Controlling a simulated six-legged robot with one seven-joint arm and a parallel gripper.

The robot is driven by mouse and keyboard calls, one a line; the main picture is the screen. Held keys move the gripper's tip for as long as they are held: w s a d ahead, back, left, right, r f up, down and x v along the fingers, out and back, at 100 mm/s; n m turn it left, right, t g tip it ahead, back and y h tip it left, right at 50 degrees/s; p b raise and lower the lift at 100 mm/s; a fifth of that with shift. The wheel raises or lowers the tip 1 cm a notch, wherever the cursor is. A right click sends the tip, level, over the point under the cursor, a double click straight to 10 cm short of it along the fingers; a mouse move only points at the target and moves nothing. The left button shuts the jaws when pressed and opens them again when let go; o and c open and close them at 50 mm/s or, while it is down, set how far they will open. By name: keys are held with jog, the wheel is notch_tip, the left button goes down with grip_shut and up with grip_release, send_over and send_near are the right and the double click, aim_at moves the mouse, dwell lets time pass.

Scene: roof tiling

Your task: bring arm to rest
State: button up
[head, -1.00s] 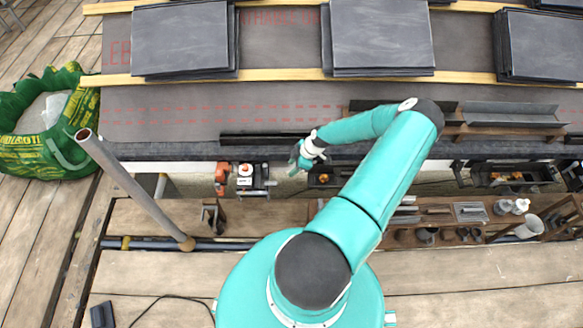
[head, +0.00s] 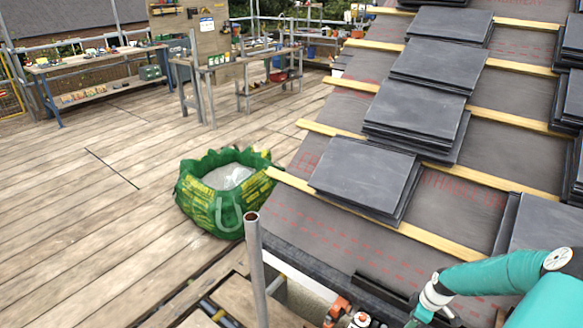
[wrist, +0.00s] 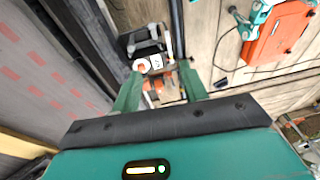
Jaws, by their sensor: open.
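My arm, in teal, reaches in from the lower right of the head view. My gripper (head: 428,314) is at the bottom of that view, near the roof's lower edge, and its tips are cut off there. In the wrist view my gripper (wrist: 160,95) shows two green fingers spread apart, with nothing held between them. Beyond the fingers, below, are a small white device with a red button (wrist: 150,62) and an orange item (wrist: 160,92).
The roof slope carries wooden battens and stacks of dark slates (head: 365,175). A green bag (head: 222,190) stands on the plank deck, with a metal pole (head: 256,265) in front. Workbenches (head: 100,70) stand at the back. An orange case (wrist: 278,32) lies on planks. The left deck is clear.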

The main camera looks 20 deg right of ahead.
jog(key=w+a+r+m+h, duration=0.1)
jog(key=a+r, duration=0.5)
jog(key=r, duration=0.4)
jog(key=w+a+r+m+h, duration=0.15)
jog(key=a+r, duration=0.35)
jog(key=r, duration=0.5)
jog(key=w+a+r+m+h, duration=0.1)
jog(key=a+r+h, duration=0.1)
jog(key=a+r, duration=0.6)
jog(key=s+a+r+m+t+y, duration=0.2)
jog(key=s+a+r+m+t, duration=0.2)
jog(key=s+a+r, duration=0.9)
jog(key=a+r, duration=0.2)
jog(key=a, duration=0.1)
jog(key=shift+r, duration=0.25)
jog(key=shift+s+y, duration=0.1)
jog(key=shift+y, duration=0.15)
jog(key=shift+c, duration=0.8)
jog(key=shift+s, duration=0.1)
